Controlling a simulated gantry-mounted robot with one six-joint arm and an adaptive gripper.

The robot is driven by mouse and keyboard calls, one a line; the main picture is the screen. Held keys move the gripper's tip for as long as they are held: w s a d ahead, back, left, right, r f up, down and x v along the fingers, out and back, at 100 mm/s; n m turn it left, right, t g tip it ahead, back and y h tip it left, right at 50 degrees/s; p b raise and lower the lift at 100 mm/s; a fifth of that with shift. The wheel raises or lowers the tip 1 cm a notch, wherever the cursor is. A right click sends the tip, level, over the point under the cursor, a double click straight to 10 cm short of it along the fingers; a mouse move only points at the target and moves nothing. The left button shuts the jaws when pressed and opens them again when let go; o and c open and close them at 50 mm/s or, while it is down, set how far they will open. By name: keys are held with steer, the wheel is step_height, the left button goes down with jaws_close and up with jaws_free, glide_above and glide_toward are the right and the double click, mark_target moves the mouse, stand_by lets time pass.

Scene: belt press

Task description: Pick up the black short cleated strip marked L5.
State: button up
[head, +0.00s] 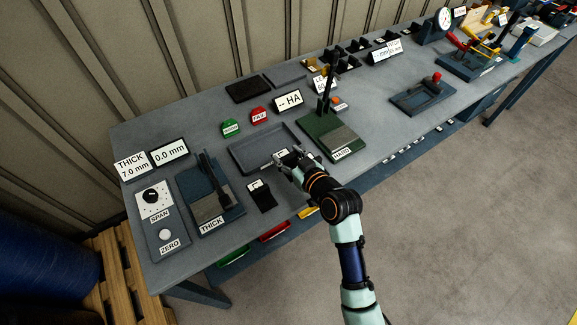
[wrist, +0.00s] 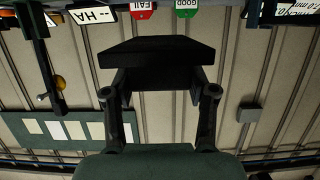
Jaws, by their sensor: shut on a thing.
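My gripper (head: 284,164) is over the front right part of the grey tray, near the table's front edge. In the wrist view my gripper (wrist: 160,78) is shut on a black strip (wrist: 158,52), a dark block spanning both fingertips. No marking can be read on its visible faces, so I cannot confirm L5. In the head view the fingers largely hide the held strip. Another black piece with a white label (head: 264,201) lies on the table in front of the tray, left of my gripper; its label is too small to read.
The grey tray (head: 238,159) lies behind my gripper. The THICK gauge (head: 222,203) stands to the left, and the HARD press (head: 318,127) with its upright lever stands close on the right. Green and red buttons (head: 259,116) and the HA display (head: 288,101) are behind.

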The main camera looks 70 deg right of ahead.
mark_target(289, 156)
step_height(289, 156, up, 11)
steer(key=p, duration=0.2)
steer(key=shift+f, duration=0.1)
